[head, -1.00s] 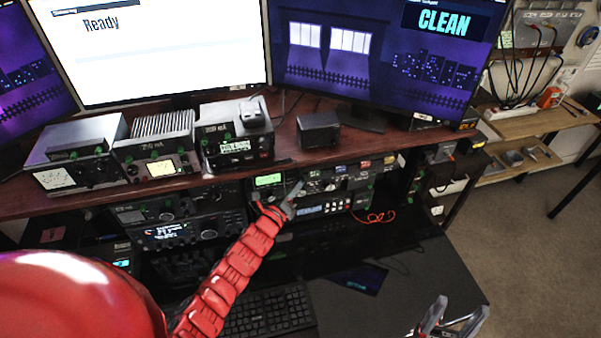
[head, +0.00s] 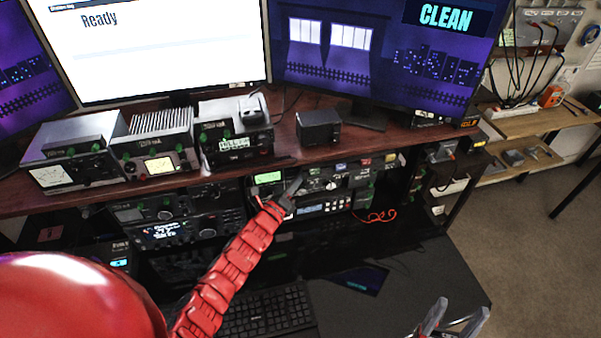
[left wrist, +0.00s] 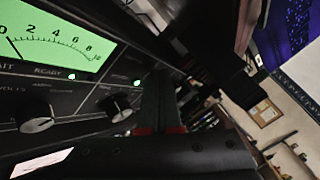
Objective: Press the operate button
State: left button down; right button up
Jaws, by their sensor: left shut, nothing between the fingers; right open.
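The unit with a lit green meter (head: 268,177) sits in the rack under the desk shelf. In the left wrist view its meter (left wrist: 55,40) is large at upper left, above a "READY" label with a green light (left wrist: 72,76). A second green light (left wrist: 137,82) and dark knobs (left wrist: 35,115) are on the same panel. My left gripper (head: 297,186) is shut and empty in front of the rack, right of the meter. Its dark fingers (left wrist: 158,85) point at the panel's right side; contact cannot be told. No button marked operate is readable. My right gripper (head: 462,309) is open and empty at lower right.
Several radio units (head: 155,158) and a black box (head: 318,128) stand on the wooden shelf below the monitors (head: 375,55). A keyboard (head: 265,314) lies on the black lower desk (head: 420,280). A red cable (head: 376,216) hangs right of the left gripper.

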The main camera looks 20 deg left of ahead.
pick_arm(q)
jog(key=shift+w+a, duration=0.1)
dwell(0.4)
jog(key=shift+s+d+b, duration=0.3)
jog(key=shift+s+b, duration=0.2)
jog(key=s+d+b, duration=0.2)
jog(key=s+d, duration=0.1)
jog(key=s, duration=0.2)
jog(key=shift+d, duration=0.25)
dwell(0.6)
